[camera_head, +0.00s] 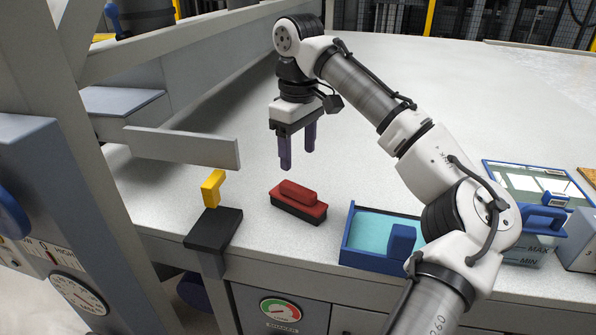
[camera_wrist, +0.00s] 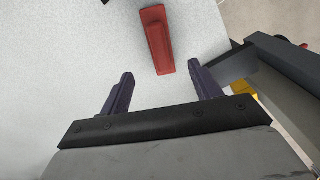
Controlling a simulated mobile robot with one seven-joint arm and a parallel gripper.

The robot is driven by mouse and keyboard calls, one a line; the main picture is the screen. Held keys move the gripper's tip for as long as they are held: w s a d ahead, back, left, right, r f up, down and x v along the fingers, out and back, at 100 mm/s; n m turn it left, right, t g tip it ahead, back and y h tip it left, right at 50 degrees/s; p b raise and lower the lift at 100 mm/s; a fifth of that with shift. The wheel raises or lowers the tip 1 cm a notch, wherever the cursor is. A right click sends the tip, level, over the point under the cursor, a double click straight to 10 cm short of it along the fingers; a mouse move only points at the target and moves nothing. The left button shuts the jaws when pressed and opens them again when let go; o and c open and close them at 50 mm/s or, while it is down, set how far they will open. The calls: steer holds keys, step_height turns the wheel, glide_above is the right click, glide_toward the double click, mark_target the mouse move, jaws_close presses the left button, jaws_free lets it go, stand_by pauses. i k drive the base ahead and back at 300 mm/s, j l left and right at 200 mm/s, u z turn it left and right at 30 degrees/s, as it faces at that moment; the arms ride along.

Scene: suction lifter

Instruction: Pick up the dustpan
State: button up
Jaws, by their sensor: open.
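A shallow blue tray-like piece with a teal floor and a blue block at its front, apparently the dustpan (camera_head: 372,262), lies on the worktop near the front edge. My arm partly hides its right side. My gripper (camera_head: 298,158) is open and empty, pointing down above the worktop, to the left of the dustpan and apart from it. In the wrist view, my gripper (camera_wrist: 161,69) has its fingers spread, with nothing held between them. The dustpan is not visible in the wrist view.
A red brush-like block (camera_head: 298,200) with a dark base lies below my gripper; it also shows in the wrist view (camera_wrist: 156,38). A black bracket with a yellow piece (camera_head: 211,188) stands left, beneath a grey bar (camera_head: 182,147). A blue-handled container (camera_head: 540,225) stands right. The worktop behind is clear.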

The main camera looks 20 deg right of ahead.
mark_target(377, 241)
steer(key=k, duration=1)
